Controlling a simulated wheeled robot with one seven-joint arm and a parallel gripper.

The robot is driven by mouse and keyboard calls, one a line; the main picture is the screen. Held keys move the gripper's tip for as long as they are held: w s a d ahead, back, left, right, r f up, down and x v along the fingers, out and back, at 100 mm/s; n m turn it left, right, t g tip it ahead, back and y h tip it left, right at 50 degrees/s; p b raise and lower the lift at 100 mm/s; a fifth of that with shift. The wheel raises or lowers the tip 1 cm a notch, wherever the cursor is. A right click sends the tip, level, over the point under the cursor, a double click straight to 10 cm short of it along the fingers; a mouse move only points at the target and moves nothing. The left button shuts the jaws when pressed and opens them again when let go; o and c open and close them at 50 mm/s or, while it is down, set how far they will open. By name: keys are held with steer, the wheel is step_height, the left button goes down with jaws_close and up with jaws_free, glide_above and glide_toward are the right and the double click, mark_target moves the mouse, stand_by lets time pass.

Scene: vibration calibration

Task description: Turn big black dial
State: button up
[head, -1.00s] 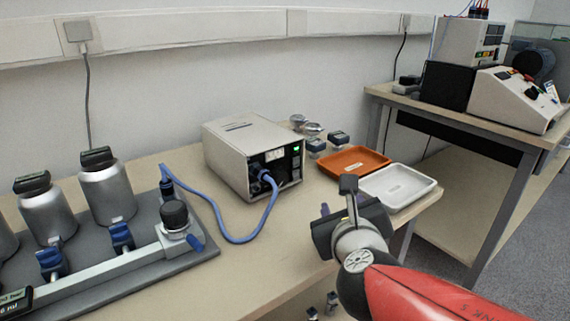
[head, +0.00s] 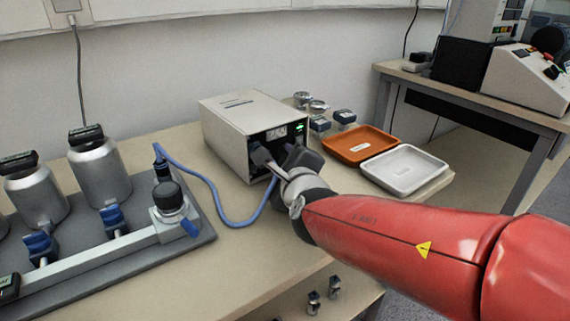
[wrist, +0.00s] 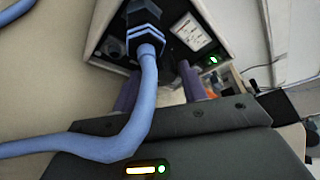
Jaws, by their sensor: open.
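A black round knob (head: 168,195) stands upright on a silver fitting at the right end of the metal rail in the head view; my gripper is well to the right of it. My gripper (head: 283,160) is in front of the grey box (head: 236,140), hiding much of its dark front panel. In the wrist view, my gripper (wrist: 159,74) is open, its two purple fingers pointing at the panel. A blue cable (wrist: 138,105) with a black plug (wrist: 143,18) crosses in front of the left finger. A dark round part (wrist: 113,46) shows on the panel; I cannot tell whether it is a dial.
An orange tray (head: 388,137) and a white tray (head: 430,172) lie right of the box, beyond my arm. Metal canisters (head: 99,172) stand on the grey plate at the left. The blue cable (head: 197,172) loops across the table. Small blocks (head: 344,117) sit behind the trays.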

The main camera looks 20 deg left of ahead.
steer(key=c, duration=0.7)
